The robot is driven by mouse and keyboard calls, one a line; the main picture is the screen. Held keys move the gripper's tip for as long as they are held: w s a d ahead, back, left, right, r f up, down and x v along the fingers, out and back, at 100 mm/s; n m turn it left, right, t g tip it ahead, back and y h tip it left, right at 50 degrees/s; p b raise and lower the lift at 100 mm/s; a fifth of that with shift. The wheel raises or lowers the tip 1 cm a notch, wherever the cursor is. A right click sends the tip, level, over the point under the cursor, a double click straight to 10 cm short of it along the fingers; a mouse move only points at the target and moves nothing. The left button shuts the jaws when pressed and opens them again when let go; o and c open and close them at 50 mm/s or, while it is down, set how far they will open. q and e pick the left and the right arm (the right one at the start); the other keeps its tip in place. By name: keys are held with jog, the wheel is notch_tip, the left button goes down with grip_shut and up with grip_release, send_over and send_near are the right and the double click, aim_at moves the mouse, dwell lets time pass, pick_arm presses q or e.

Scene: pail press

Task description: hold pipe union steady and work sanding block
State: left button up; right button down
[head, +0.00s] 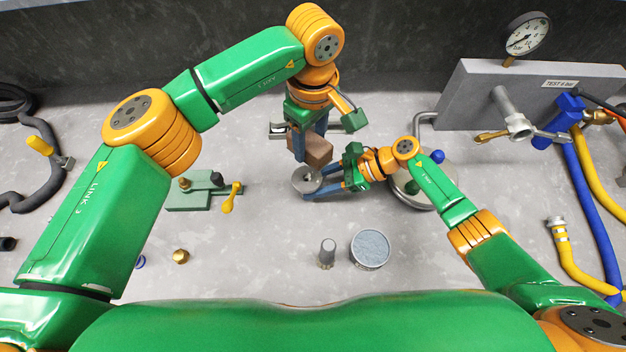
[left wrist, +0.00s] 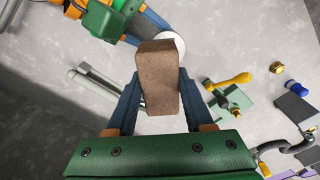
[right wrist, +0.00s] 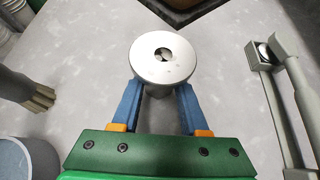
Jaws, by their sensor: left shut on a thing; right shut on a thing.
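The sanding block (head: 319,151) is a brown rectangular block. My left gripper (head: 309,145) is shut on it; the left wrist view shows the block (left wrist: 157,80) upright between two blue fingers. The pipe union (head: 305,181) is a silver round piece with a central hole. My right gripper (head: 322,187) is shut on its near side, and the right wrist view shows the union (right wrist: 163,58) at the fingertips. The block is just behind the union in the head view. A dark, brown-edged shape at the right wrist view's top looks like the block. Contact with the union cannot be told.
A green clamp (head: 198,198) with a yellow handle stands left. A grey tub (head: 370,249), a small metal cylinder (head: 327,254) and a brass nut (head: 180,256) stand in front. A grey test panel (head: 560,90) and hoses are at right. Bench between clamp and union is clear.

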aim_at(306, 191)
pick_arm(q)
jog(key=s, duration=0.1)
jog(key=s+f, duration=0.1)
jog(key=s+a+f, duration=0.1)
jog(key=s, duration=0.1)
jog(key=shift+s+f, duration=0.15)
jog(key=shift+f, duration=1.55)
jog(key=shift+f, duration=0.75)
jog(key=shift+r, duration=0.1)
jog(key=shift+d, duration=0.1)
jog(key=shift+w+d, duration=0.3)
jog(key=shift+w, duration=0.3)
jog(key=shift+s+a+f, duration=0.25)
jog(key=shift+s+a, duration=0.1)
jog(key=shift+s, duration=0.3)
